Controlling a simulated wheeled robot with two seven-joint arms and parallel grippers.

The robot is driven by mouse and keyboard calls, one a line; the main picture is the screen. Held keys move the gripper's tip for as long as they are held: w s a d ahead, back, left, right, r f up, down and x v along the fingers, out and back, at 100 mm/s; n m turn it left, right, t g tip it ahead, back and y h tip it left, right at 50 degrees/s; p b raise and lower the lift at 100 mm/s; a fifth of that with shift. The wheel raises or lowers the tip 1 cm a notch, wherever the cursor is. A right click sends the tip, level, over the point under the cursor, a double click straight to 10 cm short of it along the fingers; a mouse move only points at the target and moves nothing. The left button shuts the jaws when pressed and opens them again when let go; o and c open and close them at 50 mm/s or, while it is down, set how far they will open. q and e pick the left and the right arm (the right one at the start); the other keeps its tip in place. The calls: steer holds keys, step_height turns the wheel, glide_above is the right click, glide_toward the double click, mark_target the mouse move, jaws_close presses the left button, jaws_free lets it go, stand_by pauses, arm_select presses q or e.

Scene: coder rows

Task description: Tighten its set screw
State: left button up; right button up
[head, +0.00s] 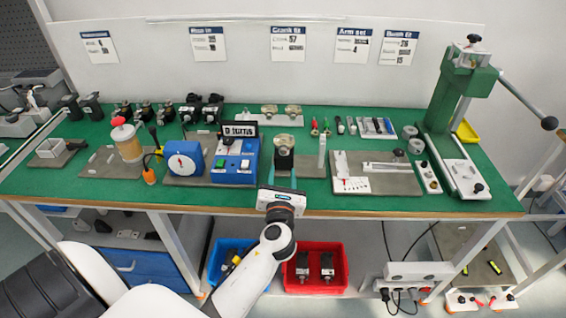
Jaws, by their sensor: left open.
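My left gripper (283,178) is at the front middle of the green bench, its fingers pointing away toward the back. It is open, with a gap between the two fingers. Just beyond the fingertips a metal and dark part (284,151) stands upright on a grey base plate (312,166). I cannot tell whether the fingers touch it. A set screw is too small to make out. A slim pale upright tool or post (322,152) stands right of the part. My right gripper is not in view.
A blue box with a display (234,163) and a dial gauge (183,161) stand to the left. A green lever press (461,90) stands at the right. Small tools (339,125) lie behind. Blue (222,262) and red (315,287) bins sit below the bench.

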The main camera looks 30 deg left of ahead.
arm_select(q)
steer(key=shift+v, duration=2.2)
